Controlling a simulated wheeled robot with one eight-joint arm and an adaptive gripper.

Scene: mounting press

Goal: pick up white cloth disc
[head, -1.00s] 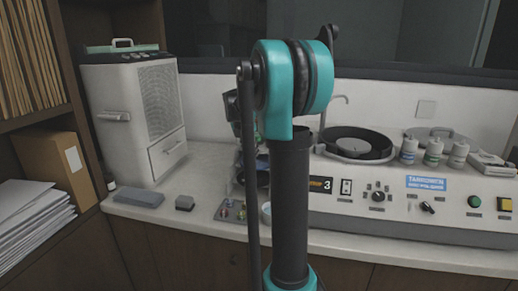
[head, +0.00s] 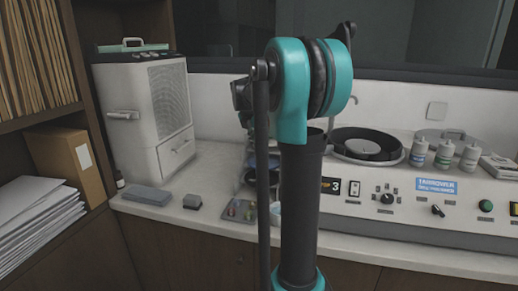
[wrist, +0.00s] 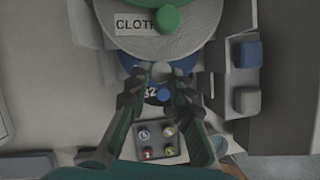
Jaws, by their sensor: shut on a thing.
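The white cloth disc (wrist: 165,44) shows pale grey in the upper middle of the wrist view, with a label reading "CLOTH". My gripper (wrist: 159,72) is shut on a small grey tab at the disc's lower edge. A green disc with a green tab (wrist: 168,18) overlaps it at the top. A blue disc (wrist: 128,62) with a blue tab (wrist: 163,95) shows partly behind the fingers. I cannot tell whether the cloth disc is clear of its neighbours. In the head view my arm hides the disc and most of the gripper.
A tray with several coloured knobs (wrist: 157,142) lies below the fingers. In the head view, a white cabinet (head: 150,118) stands left, and a machine with a round black bowl (head: 367,146) stands right.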

